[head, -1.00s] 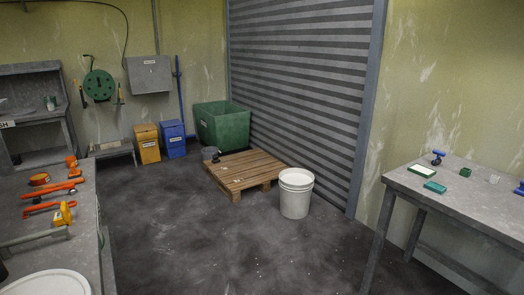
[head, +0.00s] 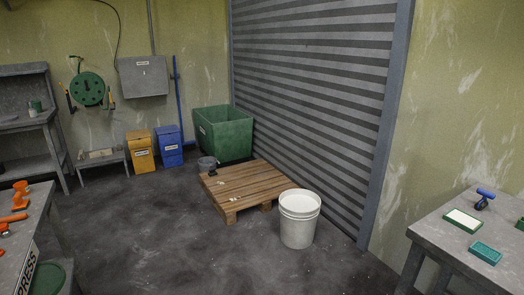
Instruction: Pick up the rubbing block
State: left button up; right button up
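A grey table (head: 432,229) stands at the right. On it lie a small teal block (head: 486,253) near the front edge, a flat green piece with a white top (head: 463,220) behind it, and a blue-handled tool (head: 485,198) at the back. I cannot tell for sure which of these is the rubbing block; the teal block has a block-like shape. Part of a green object (head: 520,224) shows at the right picture edge. Neither of my grippers is in view.
A white pail (head: 299,226) stands on the floor by a wooden pallet (head: 248,182). A grey bench (head: 38,215) with orange tools is at the left. A green bin (head: 224,135) and a shutter (head: 315,90) are behind.

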aim_at(212, 172)
jog(key=i+j+u, duration=0.2)
jog(key=i+u, duration=0.2)
jog(key=i, duration=0.15)
jog(key=i+u, duration=0.35)
jog(key=i, duration=0.25)
jog(key=i+l+u, duration=0.1)
jog(key=i+u, duration=0.3)
jog(key=i, duration=2.2)
jog(key=i+z, duration=0.15)
jog(key=i, duration=0.8)
jog(key=i+j+z, duration=0.15)
jog(key=i, duration=0.8)
